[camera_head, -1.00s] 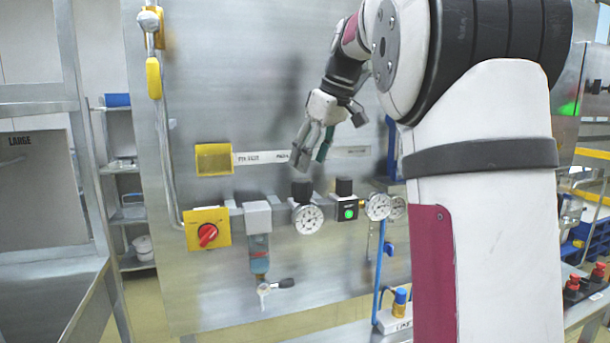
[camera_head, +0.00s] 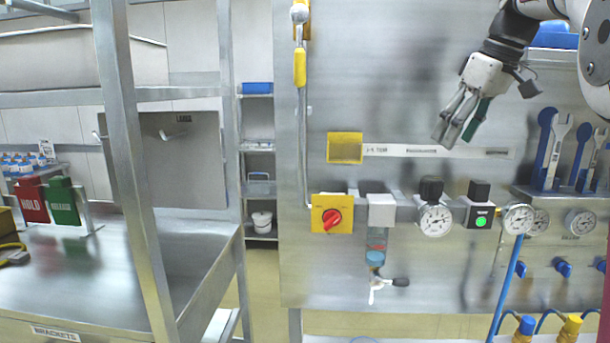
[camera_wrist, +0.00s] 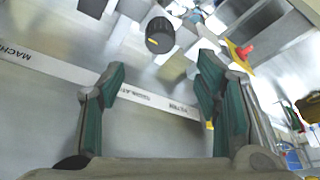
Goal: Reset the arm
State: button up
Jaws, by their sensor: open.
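My gripper (camera_head: 460,122) hangs at the upper right of the head view, in front of the steel panel (camera_head: 400,265). Its grey and green fingers point down and to the left. In the wrist view my gripper (camera_wrist: 160,95) shows its two fingers spread apart with nothing between them. The labelled white strip (camera_wrist: 50,65) on the panel shows behind and between the fingers. In the head view the black-knobbed gauge (camera_head: 435,219) sits below the fingertips, clear of them.
A red rotary switch (camera_head: 333,218), a green-lit button (camera_head: 481,221) and a second gauge (camera_head: 518,217) line the panel. Blue and white tools (camera_head: 557,150) stand at the right. A steel bench (camera_head: 70,280) with red and green holders (camera_head: 62,203) is at the left.

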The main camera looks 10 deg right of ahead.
jog(key=s+a+f+m, duration=0.1)
jog(key=s+a+f, duration=0.1)
jog(key=s+a, duration=0.5)
jog(key=s+a+f+m+t+h, duration=0.1)
jog(key=s+a+f+m, duration=0.1)
jog(key=s+a+f, duration=1.2)
jog(key=s+f, duration=0.2)
jog(key=s, duration=0.1)
jog(key=shift+s+a+f+m, duration=0.2)
jog(key=shift+f+m, duration=0.1)
jog(key=shift+f, duration=0.1)
jog(key=shift+c, duration=0.6)
dwell(0.3)
